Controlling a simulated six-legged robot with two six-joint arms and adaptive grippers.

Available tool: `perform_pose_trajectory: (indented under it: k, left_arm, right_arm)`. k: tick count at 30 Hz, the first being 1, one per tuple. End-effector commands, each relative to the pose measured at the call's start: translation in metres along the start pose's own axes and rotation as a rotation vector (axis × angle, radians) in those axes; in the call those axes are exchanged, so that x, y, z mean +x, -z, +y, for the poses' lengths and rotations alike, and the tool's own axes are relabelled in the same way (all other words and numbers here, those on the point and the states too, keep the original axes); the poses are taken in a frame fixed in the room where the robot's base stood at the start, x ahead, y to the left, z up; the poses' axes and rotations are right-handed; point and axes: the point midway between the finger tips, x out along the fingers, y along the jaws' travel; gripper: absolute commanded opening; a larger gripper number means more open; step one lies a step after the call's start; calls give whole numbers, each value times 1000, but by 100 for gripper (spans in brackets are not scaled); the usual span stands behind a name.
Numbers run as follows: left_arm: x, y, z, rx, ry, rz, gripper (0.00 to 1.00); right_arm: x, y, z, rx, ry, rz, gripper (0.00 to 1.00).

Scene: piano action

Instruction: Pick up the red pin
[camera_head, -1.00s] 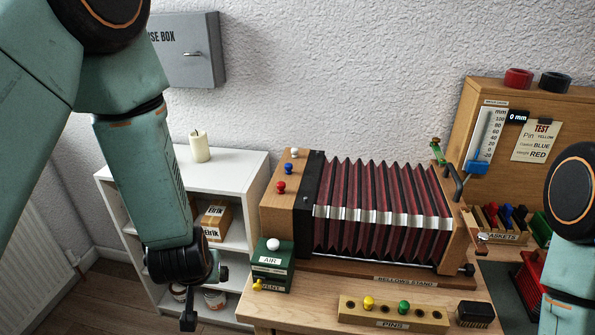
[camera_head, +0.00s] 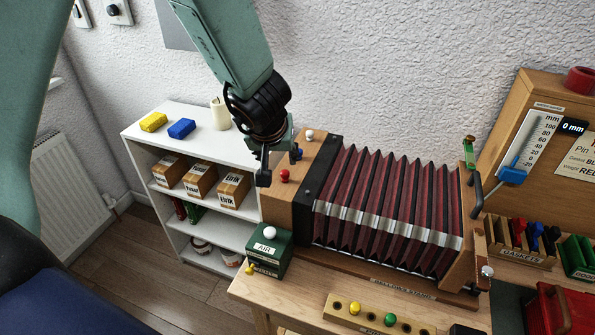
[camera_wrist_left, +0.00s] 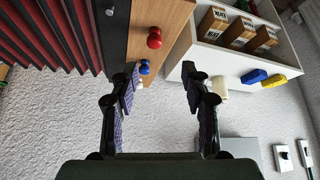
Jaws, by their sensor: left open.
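The red pin (camera_head: 284,175) stands on the wooden end block of the bellows, with a blue pin (camera_head: 296,153) and a white pin (camera_head: 309,134) behind it. In the left wrist view the red pin (camera_wrist_left: 154,38) shows beyond the fingertips, between their lines and apart from them. My left gripper (camera_head: 264,178) hangs just left of the red pin in the head view. In the wrist view its two fingers (camera_wrist_left: 167,75) are spread and hold nothing. My right gripper is not in view.
The bellows (camera_head: 390,215) fill the middle of the bench. A green air box (camera_head: 268,252) sits in front of the end block. A pin rack (camera_head: 340,309) with yellow and green pins lies at the front. A white shelf (camera_head: 190,117) stands left, with boxes and a candle (camera_head: 220,114).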

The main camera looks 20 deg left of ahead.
Motion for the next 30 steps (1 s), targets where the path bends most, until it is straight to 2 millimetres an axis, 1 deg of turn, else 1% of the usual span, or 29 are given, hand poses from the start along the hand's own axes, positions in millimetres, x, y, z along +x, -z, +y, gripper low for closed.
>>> perform_pose_trajectory:
  k: [7,10,17,24,27,30]
  left_arm:
    - [-1,-9,2,86,-32,-29,47]
    - [4,-10,1,98,-31,-29,47]
    - [30,-12,1,98,-31,-28,47]
    - [65,-13,3,99,-31,-29,47]
    - [75,-11,5,99,-31,-28,47]
    - [78,-11,6,100,-31,-28,47]
  right_arm:
    - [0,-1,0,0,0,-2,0]
    - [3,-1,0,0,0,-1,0]
    - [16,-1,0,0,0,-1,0]
    - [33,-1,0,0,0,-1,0]
    - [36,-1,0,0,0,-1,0]
    - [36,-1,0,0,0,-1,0]
